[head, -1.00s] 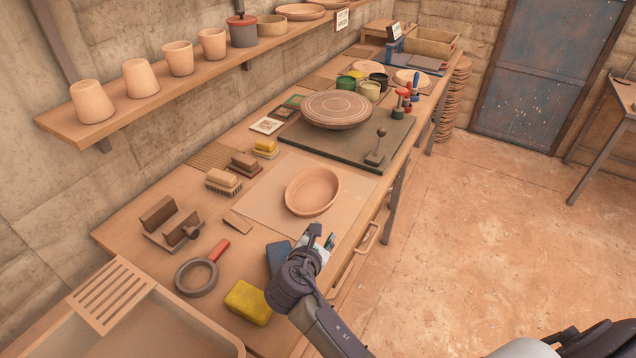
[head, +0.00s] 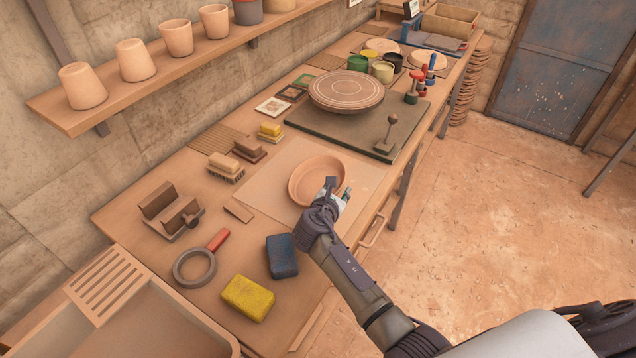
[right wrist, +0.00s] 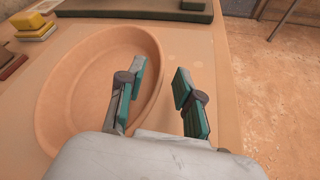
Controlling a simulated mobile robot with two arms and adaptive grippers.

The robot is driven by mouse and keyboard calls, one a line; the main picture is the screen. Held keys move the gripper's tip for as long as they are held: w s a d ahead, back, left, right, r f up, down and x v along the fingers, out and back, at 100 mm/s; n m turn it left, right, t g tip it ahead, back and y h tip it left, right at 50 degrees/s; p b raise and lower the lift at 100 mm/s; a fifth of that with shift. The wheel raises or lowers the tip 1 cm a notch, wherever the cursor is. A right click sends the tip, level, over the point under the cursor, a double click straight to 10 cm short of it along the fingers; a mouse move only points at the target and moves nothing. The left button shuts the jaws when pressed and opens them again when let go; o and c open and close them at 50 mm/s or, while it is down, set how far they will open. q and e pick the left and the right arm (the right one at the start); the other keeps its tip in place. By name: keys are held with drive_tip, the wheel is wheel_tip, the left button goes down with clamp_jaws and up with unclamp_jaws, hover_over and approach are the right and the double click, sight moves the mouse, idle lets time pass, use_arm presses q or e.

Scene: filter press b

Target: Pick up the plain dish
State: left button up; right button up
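The plain dish (head: 312,176) is a shallow oval terracotta bowl on a pale board (head: 262,196) on the workbench. My right gripper (head: 338,188) is at the dish's near right side. In the right wrist view the dish (right wrist: 92,80) fills the left half. There the gripper (right wrist: 160,95) is open, with its left finger over the inside of the dish and its right finger outside, so the right rim lies between them. I cannot tell whether either finger touches the rim. My left gripper is not in view.
A blue sponge (head: 282,256) and a yellow sponge (head: 248,297) lie near my right arm. A round decorated plate (head: 346,90) sits behind on a dark slab (head: 335,130). Brushes (head: 224,168) lie to the left. Open floor (head: 500,220) is at the right.

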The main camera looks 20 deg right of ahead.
sight(341, 185)
drive_tip(key=x, duration=0.4)
drive_tip(key=shift+w+d+f, duration=0.1)
drive_tip(key=shift+w+f, duration=0.05)
drive_tip(key=shift+f, duration=0.1)
drive_tip(key=shift+c, duration=0.4)
clamp_jaws()
drive_tip(key=shift+r, duration=0.1)
